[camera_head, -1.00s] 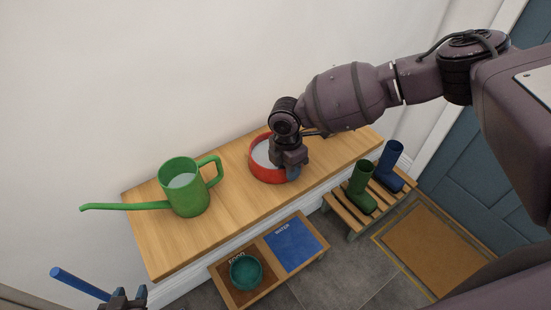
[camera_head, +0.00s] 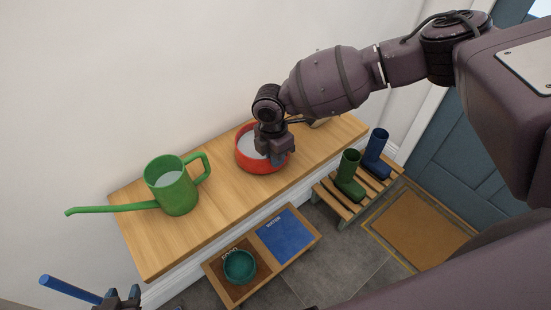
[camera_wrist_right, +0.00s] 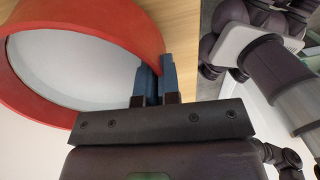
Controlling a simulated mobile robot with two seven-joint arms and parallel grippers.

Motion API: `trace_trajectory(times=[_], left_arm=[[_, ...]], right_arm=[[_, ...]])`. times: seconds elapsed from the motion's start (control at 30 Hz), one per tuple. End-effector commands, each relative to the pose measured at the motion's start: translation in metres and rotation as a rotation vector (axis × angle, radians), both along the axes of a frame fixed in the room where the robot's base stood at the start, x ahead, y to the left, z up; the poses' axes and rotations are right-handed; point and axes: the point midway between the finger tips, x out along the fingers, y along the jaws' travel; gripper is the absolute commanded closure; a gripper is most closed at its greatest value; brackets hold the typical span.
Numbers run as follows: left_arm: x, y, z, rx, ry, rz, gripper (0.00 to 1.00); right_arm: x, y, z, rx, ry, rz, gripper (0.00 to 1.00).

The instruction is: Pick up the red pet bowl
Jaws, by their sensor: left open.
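The red pet bowl (camera_head: 243,160), with a pale grey inside, is at the back middle of the wooden bench top. My right gripper (camera_head: 276,157) reaches down over its right side. In the right wrist view the red wall of the bowl (camera_wrist_right: 95,14) runs in between the two blue-grey fingers (camera_wrist_right: 158,85), which are close together on it. I cannot tell whether the bowl's base touches the bench. My left gripper (camera_head: 122,296) is at the bottom left edge, open, well away from the bowl and partly cut off.
A green watering can (camera_head: 176,194) stands left on the bench (camera_head: 215,205). Below, a low stand (camera_head: 275,268) has a teal bowl (camera_head: 240,266) and a blue panel. Green and blue boots stand on a slatted rack (camera_head: 335,200).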

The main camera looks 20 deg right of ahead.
Motion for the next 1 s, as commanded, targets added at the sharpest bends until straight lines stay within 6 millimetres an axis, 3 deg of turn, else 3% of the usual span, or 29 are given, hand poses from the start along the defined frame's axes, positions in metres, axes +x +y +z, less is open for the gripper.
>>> trace_trajectory(times=[1.0], left_arm=[[-0.004, 0.001, 0.004, 0.0, 0.007, 0.003, 0.57]], right_arm=[[0.0, 0.0, 0.111, 0.001, -0.003, 0.001, 1.0]])
